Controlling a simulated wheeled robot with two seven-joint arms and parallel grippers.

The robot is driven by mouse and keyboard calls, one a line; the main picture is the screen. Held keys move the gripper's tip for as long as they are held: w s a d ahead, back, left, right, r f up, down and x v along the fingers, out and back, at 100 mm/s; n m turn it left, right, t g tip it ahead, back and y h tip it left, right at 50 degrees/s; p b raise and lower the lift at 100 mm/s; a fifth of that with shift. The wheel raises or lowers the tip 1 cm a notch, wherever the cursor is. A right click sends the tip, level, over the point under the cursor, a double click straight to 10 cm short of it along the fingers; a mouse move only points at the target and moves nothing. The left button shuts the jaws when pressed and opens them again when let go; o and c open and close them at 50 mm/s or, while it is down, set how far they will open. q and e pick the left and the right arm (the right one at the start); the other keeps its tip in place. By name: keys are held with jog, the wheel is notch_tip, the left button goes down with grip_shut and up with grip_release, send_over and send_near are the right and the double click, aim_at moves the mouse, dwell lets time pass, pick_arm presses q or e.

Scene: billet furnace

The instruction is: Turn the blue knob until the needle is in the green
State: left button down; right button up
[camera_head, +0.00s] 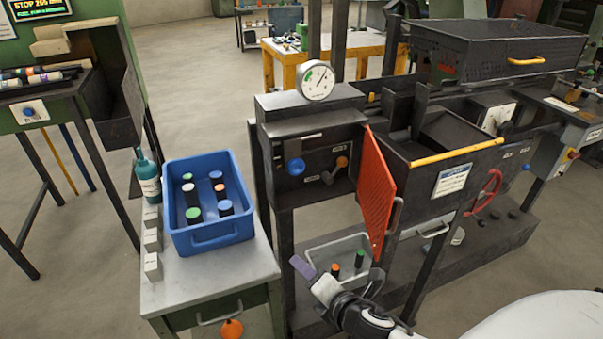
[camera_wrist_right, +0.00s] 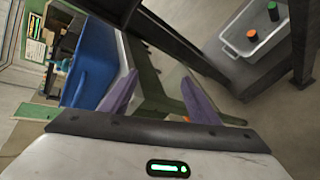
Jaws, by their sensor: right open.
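The blue knob (camera_head: 295,167) sits on the dark front panel of the furnace unit, left of a lever with an orange end (camera_head: 341,163). The round white gauge (camera_head: 316,81) stands on top of the unit. Its green zone is at the left of the dial, and the dark needle seems to point up and right, outside the green. My right gripper (camera_head: 309,276) is below the knob, apart from it, in front of the unit. In the right wrist view its purple fingers (camera_wrist_right: 160,96) are spread with nothing between them. My left gripper is not in view.
An orange-red perforated door (camera_head: 376,190) stands open, jutting out right of the panel. A grey bin (camera_head: 311,254) with small capped cylinders lies low behind my right gripper. A blue crate (camera_head: 207,236) of capped cylinders stands on a side table (camera_head: 207,280) at left.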

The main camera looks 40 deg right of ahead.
jog(key=w+d+r+n+t+h, duration=0.25)
jog(key=w+d+r+n, duration=0.25)
jog(key=w+r+n, duration=0.3)
jog(key=n+t, duration=0.2)
jog(key=n, duration=0.3)
send_near(297, 169)
jog(key=b+x, duration=0.1)
jog(key=x, duration=0.8)
jog(key=shift+w, duration=0.1)
jog(key=shift+w+d, duration=0.1)
jog(key=shift+w, duration=0.4)
jog(key=c, duration=1)
jog(key=shift+c, duration=0.2)
